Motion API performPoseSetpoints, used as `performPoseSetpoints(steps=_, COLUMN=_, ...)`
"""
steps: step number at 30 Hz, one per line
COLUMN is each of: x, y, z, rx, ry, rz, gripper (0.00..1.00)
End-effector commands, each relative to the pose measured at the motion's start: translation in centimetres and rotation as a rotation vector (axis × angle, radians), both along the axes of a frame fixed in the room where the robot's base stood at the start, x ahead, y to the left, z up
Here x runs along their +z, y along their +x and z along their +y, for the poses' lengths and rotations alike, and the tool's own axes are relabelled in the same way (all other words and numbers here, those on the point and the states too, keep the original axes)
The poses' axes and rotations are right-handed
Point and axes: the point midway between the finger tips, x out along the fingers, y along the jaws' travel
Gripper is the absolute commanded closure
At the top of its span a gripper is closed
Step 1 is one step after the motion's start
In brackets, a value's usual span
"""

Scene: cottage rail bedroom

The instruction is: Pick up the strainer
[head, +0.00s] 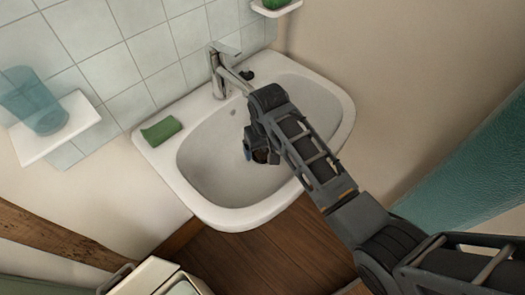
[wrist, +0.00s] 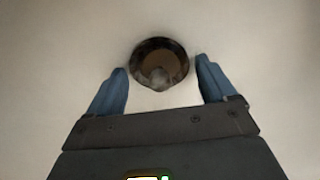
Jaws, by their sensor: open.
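The strainer (wrist: 160,62) is a small round piece with a dark rim, a brown middle and a greyish knob. In the wrist view it lies on the pale basin surface at the top centre. My gripper (wrist: 161,66) is open, with one blue finger on each side of the strainer and a gap on both sides. The strainer sits level with the fingertips in that picture; the height between them is hard to tell. In the head view my gripper (head: 249,151) is down inside the white sink (head: 205,165), and my arm hides much of that spot.
A chrome faucet (head: 222,72) stands at the back rim, with a small dark object (head: 247,75) beside it. A green sponge (head: 161,131) lies on the left rim. A shelf (head: 75,125) holds a blue cup (head: 35,100). The basin's left side is clear.

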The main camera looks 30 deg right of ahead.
Motion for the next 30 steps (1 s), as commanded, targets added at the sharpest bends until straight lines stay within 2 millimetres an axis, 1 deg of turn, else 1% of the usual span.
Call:
performPoseSetpoints(steps=7, x=-0.15, y=0.05, z=-0.02, rx=0.0, ry=0.0, rz=-0.001, gripper=0.16)
performPoseSetpoints(steps=25, x=-0.15, y=0.03, z=-0.02, rx=-0.001, ry=0.0, rz=-0.001, gripper=0.73)
performPoseSetpoints(steps=30, x=-0.14, y=0.03, z=-0.02, rx=-0.001, ry=0.0, rz=-0.001, gripper=0.73)
